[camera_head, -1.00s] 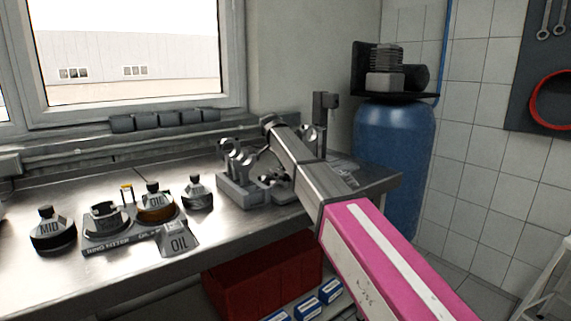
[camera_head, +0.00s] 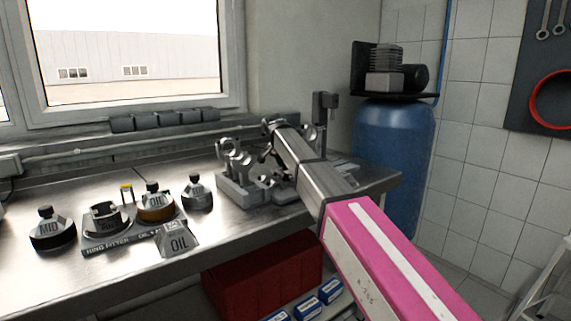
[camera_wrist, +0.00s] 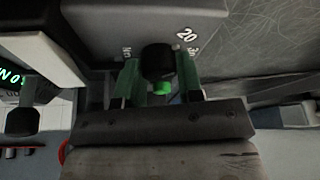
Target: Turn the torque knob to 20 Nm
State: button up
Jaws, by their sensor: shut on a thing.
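In the wrist view, the black torque knob (camera_wrist: 158,56) sits between the two fingers of my gripper (camera_wrist: 159,75), which is shut on it. A white "20" mark (camera_wrist: 187,34) is printed on the grey housing just above and right of the knob. Another partly covered mark lies below it, and "Nm" (camera_wrist: 127,52) is at the left. A bright green patch (camera_wrist: 162,88) shows below the knob, between the fingers. I cannot tell which number the knob points to. In the head view, my arm hides the knob and my fingers at the back right of the bench.
A grey fixture (camera_head: 240,185) stands left of my arm on the metal bench (camera_head: 130,178). Several oil and "MID" containers stand farther left, including a "MID" one (camera_head: 52,232). In the wrist view, a green-lit display (camera_wrist: 10,76) is at the left. A blue tank (camera_head: 390,165) stands right.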

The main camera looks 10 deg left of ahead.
jog(key=o, duration=0.9)
